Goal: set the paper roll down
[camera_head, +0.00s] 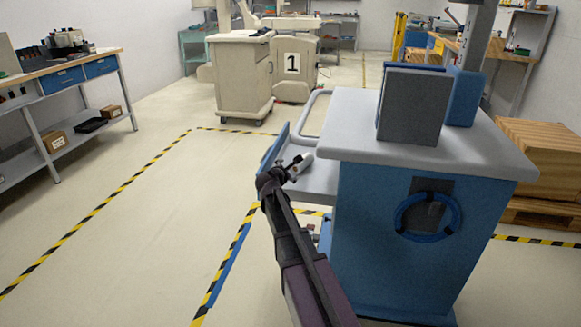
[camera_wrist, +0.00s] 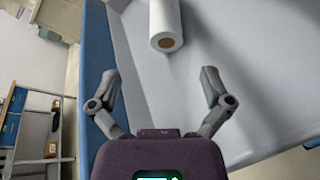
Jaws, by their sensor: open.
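The paper roll (camera_wrist: 167,22) is a white cylinder with a brown core at its near end. In the wrist view it appears to lie on a light grey surface, its far end cut off by the top edge. In the head view the roll (camera_head: 301,165) shows small beside my gripper (camera_head: 284,172), over the low grey shelf (camera_head: 318,182) of the blue cart. My gripper (camera_wrist: 159,76) is open and empty in the wrist view. Its fingers are spread wide, with the roll beyond the tips and apart from them.
A raised blue edge (camera_wrist: 98,45) borders the shelf. The blue cart body (camera_head: 380,240) stands right of my arm, with a dark grey box (camera_head: 412,105) on its top. A handle rail (camera_head: 308,112) rises behind the shelf. The taped floor (camera_head: 130,230) at left is clear.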

